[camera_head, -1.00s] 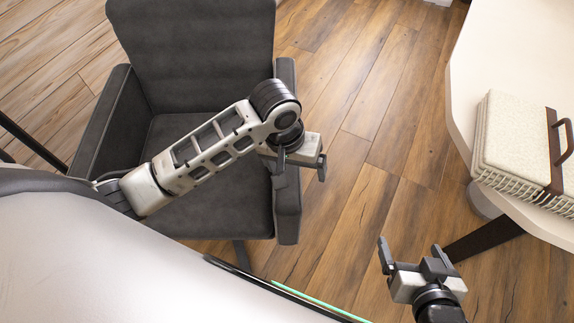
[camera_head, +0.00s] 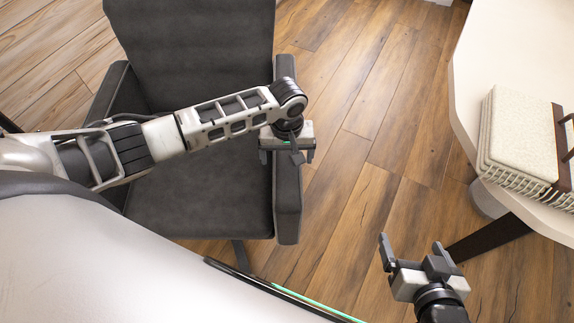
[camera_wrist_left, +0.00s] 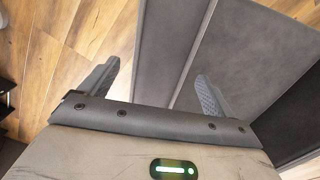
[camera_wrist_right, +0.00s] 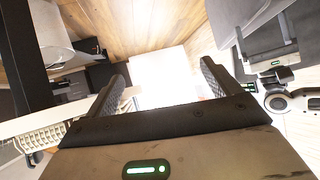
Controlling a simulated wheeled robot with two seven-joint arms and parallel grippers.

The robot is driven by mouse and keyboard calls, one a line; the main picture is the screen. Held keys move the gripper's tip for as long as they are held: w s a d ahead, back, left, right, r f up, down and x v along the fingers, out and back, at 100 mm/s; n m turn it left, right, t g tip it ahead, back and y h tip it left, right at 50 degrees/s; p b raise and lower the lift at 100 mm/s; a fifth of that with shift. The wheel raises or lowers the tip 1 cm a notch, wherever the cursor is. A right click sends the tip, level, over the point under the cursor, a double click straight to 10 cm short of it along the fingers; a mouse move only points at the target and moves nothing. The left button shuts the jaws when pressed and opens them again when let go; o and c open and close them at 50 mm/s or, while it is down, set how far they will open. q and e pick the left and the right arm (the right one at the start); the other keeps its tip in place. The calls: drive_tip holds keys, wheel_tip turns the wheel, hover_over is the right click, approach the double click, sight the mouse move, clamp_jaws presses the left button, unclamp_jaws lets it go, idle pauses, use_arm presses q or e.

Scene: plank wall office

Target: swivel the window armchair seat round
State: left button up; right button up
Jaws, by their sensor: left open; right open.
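The dark grey armchair (camera_head: 200,195) stands at the left of the head view, its backrest (camera_head: 190,50) at the far side. Its right armrest (camera_head: 287,205) runs along the seat. My left gripper (camera_head: 287,157) is open over this armrest. In the left wrist view the armrest (camera_wrist_left: 165,45) shows between the spread fingers (camera_wrist_left: 150,88), with the seat (camera_wrist_left: 245,60) to the right. I cannot tell whether the fingers touch it. My left arm hides part of the seat and the left armrest. My right gripper (camera_head: 412,250) is open and empty above the floor.
A white table (camera_head: 480,60) with a dark leg (camera_head: 485,238) stands at the right. A lidded basket (camera_head: 520,145) with a brown strap sits on it. Bare wooden floor (camera_head: 360,120) lies between armchair and table.

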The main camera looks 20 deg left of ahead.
use_arm(q)
drive_tip(key=shift+f+b, duration=0.4)
drive_tip(key=shift+f, duration=1.9)
